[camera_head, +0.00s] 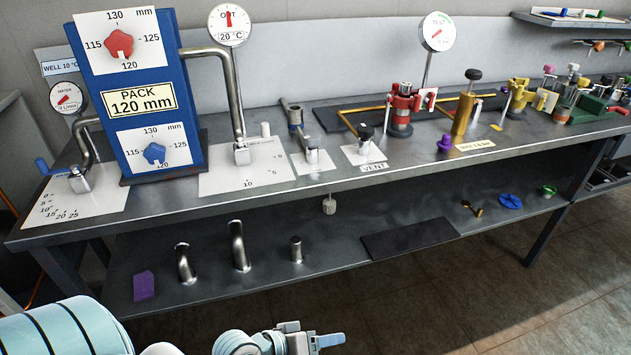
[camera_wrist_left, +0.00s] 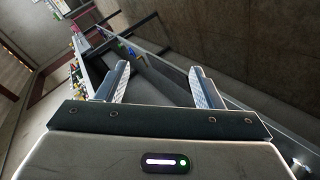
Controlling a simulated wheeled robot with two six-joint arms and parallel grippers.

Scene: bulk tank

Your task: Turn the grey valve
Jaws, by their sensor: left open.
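A small light grey ribbed knob (camera_head: 329,205) hangs on a thin stem below the front edge of the bench. It is the clearest grey handle I see, but I cannot be sure it is the grey valve. A silver fitting (camera_head: 312,156) with a dark grey pipe behind it stands on a white plate above it. My left gripper (camera_head: 330,341) is low at the bottom of the head view, in front of the bench and well apart from the knob. In the left wrist view its two fingers (camera_wrist_left: 160,82) are spread with nothing between them. My right gripper is not in view.
The metal bench top (camera_head: 300,189) carries a blue pack panel (camera_head: 133,76), a black vent knob (camera_head: 366,131), a red fitting (camera_head: 401,104) and a brass cylinder (camera_head: 464,117). The lower shelf (camera_head: 330,255) holds pipe stubs and a purple block (camera_head: 144,286). Floor before the bench is clear.

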